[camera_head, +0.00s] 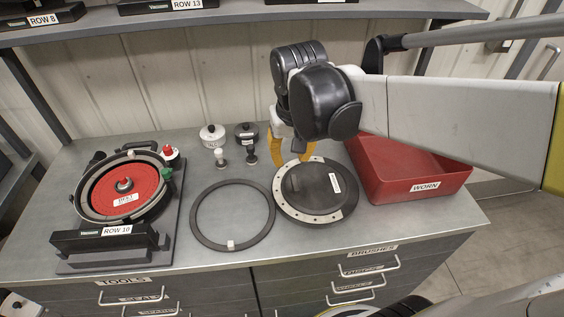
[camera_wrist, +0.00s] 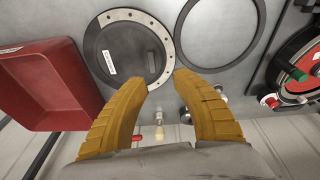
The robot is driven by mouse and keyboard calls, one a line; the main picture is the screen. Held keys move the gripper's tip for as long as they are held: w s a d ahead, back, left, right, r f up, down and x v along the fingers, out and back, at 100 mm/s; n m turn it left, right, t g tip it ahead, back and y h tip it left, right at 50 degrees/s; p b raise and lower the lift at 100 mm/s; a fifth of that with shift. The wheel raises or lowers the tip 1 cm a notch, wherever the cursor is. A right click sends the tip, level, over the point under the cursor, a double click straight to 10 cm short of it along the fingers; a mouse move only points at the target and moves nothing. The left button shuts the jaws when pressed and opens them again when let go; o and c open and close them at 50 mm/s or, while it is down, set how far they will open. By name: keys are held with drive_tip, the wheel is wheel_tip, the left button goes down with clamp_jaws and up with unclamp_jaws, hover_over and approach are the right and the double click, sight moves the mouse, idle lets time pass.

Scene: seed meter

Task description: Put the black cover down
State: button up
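The black cover (camera_head: 309,187) is a round dark disc with a white label and a pale arc with small holes along part of its edge. It appears to lie flat on the grey bench, right of the thin black ring. It also shows in the wrist view (camera_wrist: 119,50). My gripper (camera_head: 305,158) is at the cover's far edge, pointing down. In the wrist view its two yellow fingers (camera_wrist: 163,80) are apart, one overlapping the cover's rim and the other just outside it. No object shows clamped between the fingertips. Whether a finger touches the cover is unclear.
The thin black ring (camera_head: 197,226) lies left of the cover. A red bin labelled WORN (camera_head: 425,187) stands close on the right. The seed meter with its red disc (camera_head: 122,190) is at the left. Small knobs (camera_head: 212,134) stand behind; a shelf (camera_head: 240,12) runs above.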

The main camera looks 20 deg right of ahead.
drive_tip(key=s+a+n+t, duration=0.1)
drive_tip(key=s+t, duration=0.1)
drive_tip(key=s, duration=0.2)
drive_tip(key=s+a+r+n+t, duration=0.1)
drive_tip(key=s+a+t, duration=0.1)
drive_tip(key=s, duration=0.2)
drive_tip(key=shift+a+t+y, duration=0.3)
drive_tip(key=shift+t+y, duration=0.1)
